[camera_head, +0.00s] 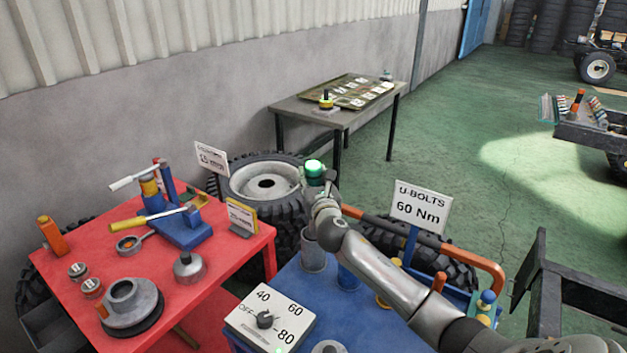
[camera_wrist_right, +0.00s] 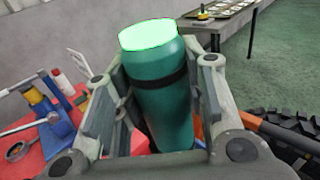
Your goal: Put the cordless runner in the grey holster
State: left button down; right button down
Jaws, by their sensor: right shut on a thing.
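The cordless runner (camera_head: 314,168) is a teal cylinder with a glowing green top and a dark band. My right gripper (camera_head: 321,192) is shut on it. In the right wrist view the runner (camera_wrist_right: 162,95) stands nearly upright between the two fingers, slightly tilted. The grey holster (camera_head: 313,256) is an upright grey cup on the blue table (camera_head: 300,283). In the head view the runner and gripper show above it; the gap between them is hard to judge. My arm hides part of this area. My left gripper is not in view.
A blue cup (camera_head: 347,277) stands right beside the grey holster. A dial box (camera_head: 269,318) is at the table's front left, and a U-bolts sign (camera_head: 420,205) at the right. A red table (camera_head: 60,275) with tools is at left; tyres (camera_head: 264,182) lie behind.

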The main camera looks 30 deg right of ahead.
dwell(0.3)
jog(key=c, duration=1.3)
grip_release()
jog(key=shift+f, duration=0.25)
jog(key=shift+c, duration=0.2)
jog(key=o, duration=0.4)
jog(key=shift+s+r, duration=0.1)
jog(key=shift+o, duration=0.2)
jog(key=shift+r, duration=0.1)
jog(key=b+v, duration=0.1)
jog(key=v, duration=1.1)
jog(key=shift+b, duration=0.3)
jog(key=shift+a, duration=0.1)
